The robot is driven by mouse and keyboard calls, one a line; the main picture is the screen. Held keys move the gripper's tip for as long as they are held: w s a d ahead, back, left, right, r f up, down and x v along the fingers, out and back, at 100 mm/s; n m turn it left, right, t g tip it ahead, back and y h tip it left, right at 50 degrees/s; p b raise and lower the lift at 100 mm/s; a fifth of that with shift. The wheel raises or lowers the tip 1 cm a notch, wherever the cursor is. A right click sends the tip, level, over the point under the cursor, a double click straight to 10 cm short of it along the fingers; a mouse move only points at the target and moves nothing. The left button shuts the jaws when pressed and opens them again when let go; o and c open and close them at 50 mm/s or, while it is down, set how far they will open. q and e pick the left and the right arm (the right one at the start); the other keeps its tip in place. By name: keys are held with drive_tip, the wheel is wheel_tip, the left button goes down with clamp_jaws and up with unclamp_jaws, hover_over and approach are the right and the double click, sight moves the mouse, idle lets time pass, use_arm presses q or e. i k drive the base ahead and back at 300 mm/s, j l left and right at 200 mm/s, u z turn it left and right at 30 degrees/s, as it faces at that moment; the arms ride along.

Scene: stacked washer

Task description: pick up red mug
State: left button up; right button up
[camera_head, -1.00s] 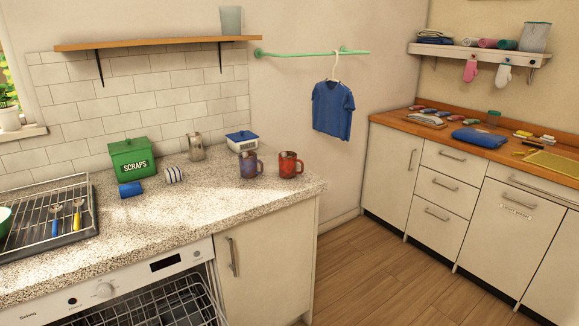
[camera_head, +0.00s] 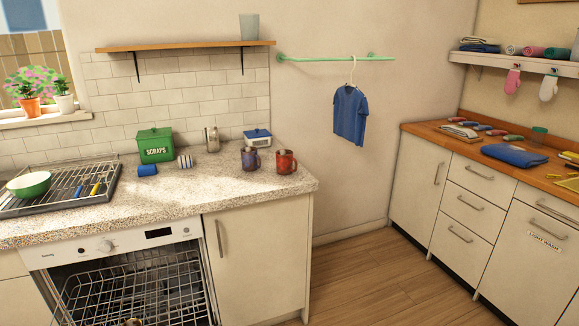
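The red mug (camera_head: 286,162) stands upright on the speckled countertop (camera_head: 240,198), near its right end. A purple-blue mug (camera_head: 250,159) stands close to its left, with a small gap between them. Something greyish shows at the rim of each mug; I cannot tell what it is.
A blue-lidded white box (camera_head: 257,138), a metal pitcher (camera_head: 212,139), a striped cup (camera_head: 185,161), a blue cup (camera_head: 147,170) and a green scraps bin (camera_head: 155,145) stand or lie nearby. The dishwasher (camera_head: 130,280) below is open. Wooden floor (camera_head: 370,280) is free at right.

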sight(285, 158)
drive_tip(key=i+l+u, duration=0.15)
drive_tip(key=l, duration=0.25)
drive_tip(key=i+l+u, duration=0.2)
drive_tip(key=l, duration=0.25)
drive_tip(key=i+l+u, duration=0.15)
drive_tip(key=l, duration=0.3)
drive_tip(key=l+u, duration=0.2)
drive_tip(key=l, duration=0.25)
drive_tip(key=i, duration=0.05)
